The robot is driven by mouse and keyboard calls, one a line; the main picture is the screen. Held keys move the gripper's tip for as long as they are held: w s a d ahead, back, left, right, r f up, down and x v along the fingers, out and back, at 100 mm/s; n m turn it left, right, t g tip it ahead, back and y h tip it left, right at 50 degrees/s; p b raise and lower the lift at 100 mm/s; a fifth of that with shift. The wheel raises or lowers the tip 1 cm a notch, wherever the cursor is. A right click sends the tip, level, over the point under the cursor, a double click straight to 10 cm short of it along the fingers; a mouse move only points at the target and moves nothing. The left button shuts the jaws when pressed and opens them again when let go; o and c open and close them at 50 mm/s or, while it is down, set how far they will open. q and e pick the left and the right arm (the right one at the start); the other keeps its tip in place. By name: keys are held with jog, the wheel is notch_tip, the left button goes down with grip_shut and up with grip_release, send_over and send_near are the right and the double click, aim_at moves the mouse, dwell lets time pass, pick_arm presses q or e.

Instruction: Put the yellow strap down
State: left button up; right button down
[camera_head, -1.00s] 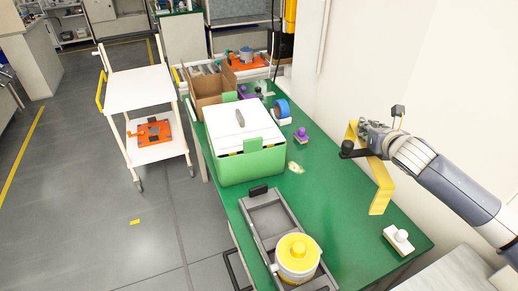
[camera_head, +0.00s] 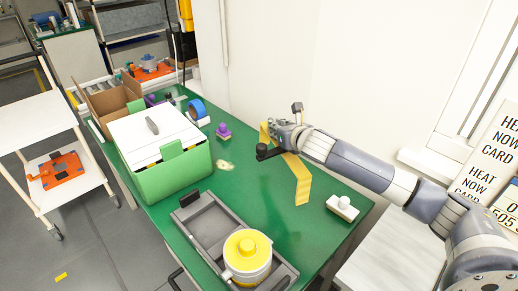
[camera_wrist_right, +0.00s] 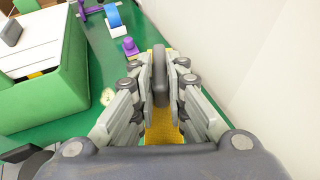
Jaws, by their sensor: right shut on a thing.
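The yellow strap (camera_head: 301,182) hangs from my right gripper (camera_head: 272,141) over the right part of the green table, near the white wall. It is a bent, flat band; I cannot tell whether its lower end touches the table. In the right wrist view my right gripper (camera_wrist_right: 161,75) is shut on a dark grey upright piece, with the yellow strap (camera_wrist_right: 163,128) showing below and behind it. A dark round end sticks out to the left of the gripper in the head view. My left gripper is not in view.
On the green table (camera_head: 262,200) are a green box (camera_head: 165,180) with a white lid, a grey tray (camera_head: 205,228) with a yellow-topped pot (camera_head: 247,262), a purple knob piece (camera_head: 223,131), blue tape (camera_head: 197,109) and a white knobbed block (camera_head: 342,208). The table's middle is partly clear.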

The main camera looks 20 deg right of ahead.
aim_at(290, 156)
notch_tip(290, 156, down, 8)
jog(key=shift+r, duration=0.15)
dwell(0.3)
jog(key=c, duration=1.6)
grip_release()
jog(key=v, duration=1.2)
jog(key=shift+b, duration=0.4)
